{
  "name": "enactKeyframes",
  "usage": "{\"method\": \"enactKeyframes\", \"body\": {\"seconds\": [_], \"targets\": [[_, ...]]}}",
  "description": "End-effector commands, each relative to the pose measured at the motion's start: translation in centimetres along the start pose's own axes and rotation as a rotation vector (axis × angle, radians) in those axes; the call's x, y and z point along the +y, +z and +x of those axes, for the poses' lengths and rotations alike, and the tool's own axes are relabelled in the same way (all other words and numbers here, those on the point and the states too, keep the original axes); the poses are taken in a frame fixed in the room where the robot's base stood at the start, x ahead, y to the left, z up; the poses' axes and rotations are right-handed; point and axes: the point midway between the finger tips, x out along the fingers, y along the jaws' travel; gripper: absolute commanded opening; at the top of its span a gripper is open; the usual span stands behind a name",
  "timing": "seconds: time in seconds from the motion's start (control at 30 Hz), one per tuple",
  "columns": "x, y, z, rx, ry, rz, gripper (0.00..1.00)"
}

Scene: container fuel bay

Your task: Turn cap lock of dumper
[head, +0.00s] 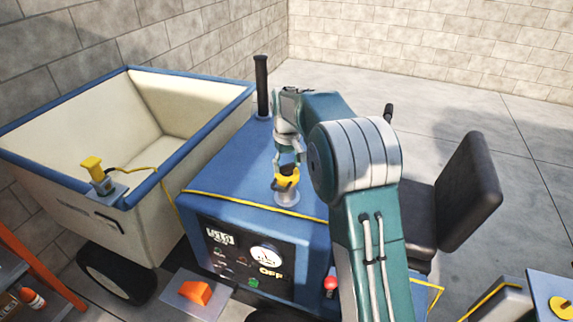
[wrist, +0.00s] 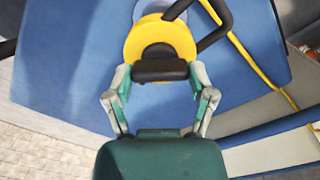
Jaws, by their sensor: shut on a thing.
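The yellow cap (head: 288,172) sits on a short silver filler neck (head: 286,195) on the blue hood of the dumper (head: 232,180). In the wrist view the cap (wrist: 160,31) is a yellow disc with a black grip bar (wrist: 160,70) on its near side. My gripper (head: 287,163) reaches down to the cap from above. In the wrist view my gripper (wrist: 161,76) has a fingertip at each end of the black bar and is shut on it. The fingers partly hide the cap in the head view.
A black upright pipe (head: 262,85) stands behind the cap on the hood. The cream skip (head: 65,125) with blue rim is at the left, and a black seat (head: 468,190) is at the right.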

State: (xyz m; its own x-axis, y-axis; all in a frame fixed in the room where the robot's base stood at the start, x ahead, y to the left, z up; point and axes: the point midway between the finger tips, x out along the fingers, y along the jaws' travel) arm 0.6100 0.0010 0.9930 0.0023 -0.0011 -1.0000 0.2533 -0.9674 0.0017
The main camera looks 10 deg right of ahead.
Motion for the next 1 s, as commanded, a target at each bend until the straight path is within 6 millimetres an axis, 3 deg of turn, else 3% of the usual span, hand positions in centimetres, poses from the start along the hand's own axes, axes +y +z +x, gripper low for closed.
{"method": "enactKeyframes", "body": {"seconds": [0.6,1.0], "targets": [[-0.11,0.16,0.46,-0.011,-0.001,0.57,0.24],[-0.15,0.16,0.47,-0.012,0.0,0.803,0.24]]}}
